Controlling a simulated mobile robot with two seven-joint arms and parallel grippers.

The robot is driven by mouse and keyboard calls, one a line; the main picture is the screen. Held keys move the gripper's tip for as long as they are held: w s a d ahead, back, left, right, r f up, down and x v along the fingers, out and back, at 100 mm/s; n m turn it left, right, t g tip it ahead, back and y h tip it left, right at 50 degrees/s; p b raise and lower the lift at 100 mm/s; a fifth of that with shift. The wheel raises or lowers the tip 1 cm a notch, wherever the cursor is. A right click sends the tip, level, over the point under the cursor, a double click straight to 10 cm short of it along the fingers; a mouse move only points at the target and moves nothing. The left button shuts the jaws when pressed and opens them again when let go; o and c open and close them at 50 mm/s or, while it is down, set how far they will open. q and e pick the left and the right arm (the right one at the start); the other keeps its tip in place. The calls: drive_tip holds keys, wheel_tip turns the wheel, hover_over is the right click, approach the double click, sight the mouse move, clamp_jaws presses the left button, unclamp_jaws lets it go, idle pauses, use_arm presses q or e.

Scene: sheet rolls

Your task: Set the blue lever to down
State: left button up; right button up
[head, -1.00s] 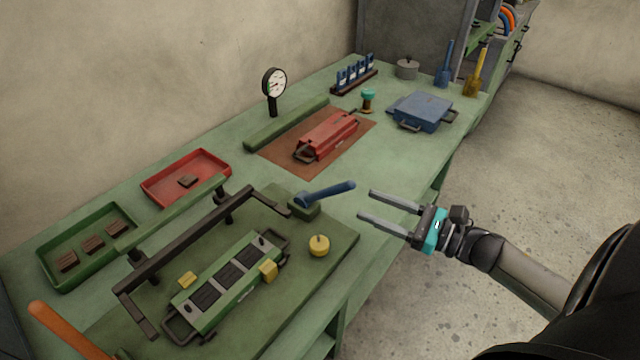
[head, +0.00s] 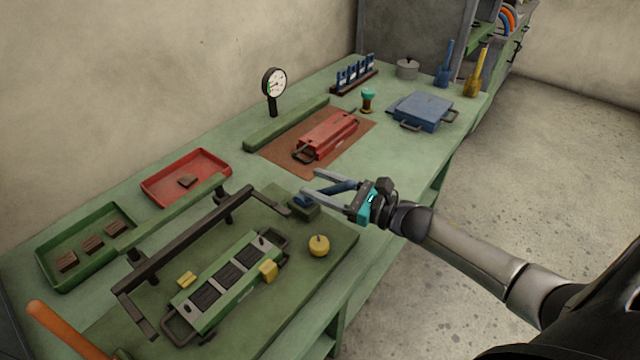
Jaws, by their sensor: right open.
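The blue lever (head: 340,187) sits on a small dark green block (head: 304,207) at the back right corner of the green fixture plate. Its handle leans to the right and slightly up in the picture. My right gripper (head: 309,183) is open, with its fingers pointing left and the lever's handle showing between them. The gripper's palm hides the handle's outer end. I cannot tell whether the fingers touch the lever. My left gripper is not in view.
A dark bar frame (head: 190,240) and a green-grey module (head: 230,282) lie left of the lever. A yellow knob (head: 319,246) stands just in front of it. A red case (head: 328,136) and a blue case (head: 422,111) are farther back. The bench's right edge drops to open floor.

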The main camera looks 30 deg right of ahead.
clamp_jaws()
idle(0.5)
idle(1.0)
